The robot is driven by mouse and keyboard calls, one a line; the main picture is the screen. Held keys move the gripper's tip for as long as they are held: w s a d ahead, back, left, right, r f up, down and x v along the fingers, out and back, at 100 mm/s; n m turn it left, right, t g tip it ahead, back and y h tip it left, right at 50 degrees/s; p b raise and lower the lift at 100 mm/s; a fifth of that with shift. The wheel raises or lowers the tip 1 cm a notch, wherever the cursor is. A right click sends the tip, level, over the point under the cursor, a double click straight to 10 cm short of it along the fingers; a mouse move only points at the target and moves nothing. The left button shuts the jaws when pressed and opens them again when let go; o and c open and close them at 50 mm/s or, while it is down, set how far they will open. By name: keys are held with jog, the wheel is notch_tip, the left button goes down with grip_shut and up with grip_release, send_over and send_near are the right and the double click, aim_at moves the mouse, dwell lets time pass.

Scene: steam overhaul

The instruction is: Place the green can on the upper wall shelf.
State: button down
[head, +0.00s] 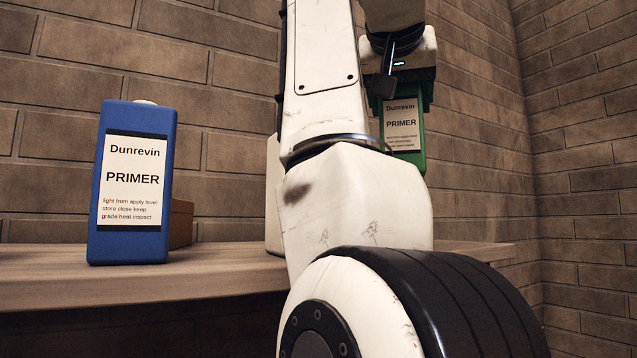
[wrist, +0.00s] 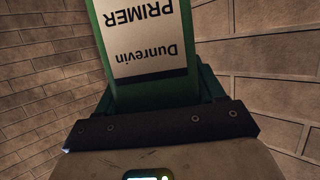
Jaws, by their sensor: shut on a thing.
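The green can (head: 421,152) has a white label reading "Dunrevin PRIMER". My gripper (head: 398,90) is shut on its upper part and holds it upright, above the level of the wooden shelf. In the wrist view the can (wrist: 152,96) shows upside down, between the dark jaws of my gripper (wrist: 158,110). My arm hides the can's left side in the head view. The wooden shelf (head: 60,285) runs along the brick wall; I cannot tell from these views whether it is the upper one.
A blue can (head: 132,245) with a Primer label stands on the left of the shelf. A brown box (head: 181,222) sits behind it. A white container (head: 273,200) is partly hidden by my arm. Brick walls (head: 585,200) meet in a corner at the right.

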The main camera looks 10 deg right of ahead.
aim_at(400, 126)
notch_tip(400, 126, down, 4)
jog(key=shift+w+f, duration=0.1)
jog(key=shift+w, duration=0.05)
jog(key=shift+f+p, duration=0.3)
jog(key=shift+f, duration=2.25)
jog(key=shift+f, duration=0.15)
jog(key=shift+c, duration=0.6)
grip_release()
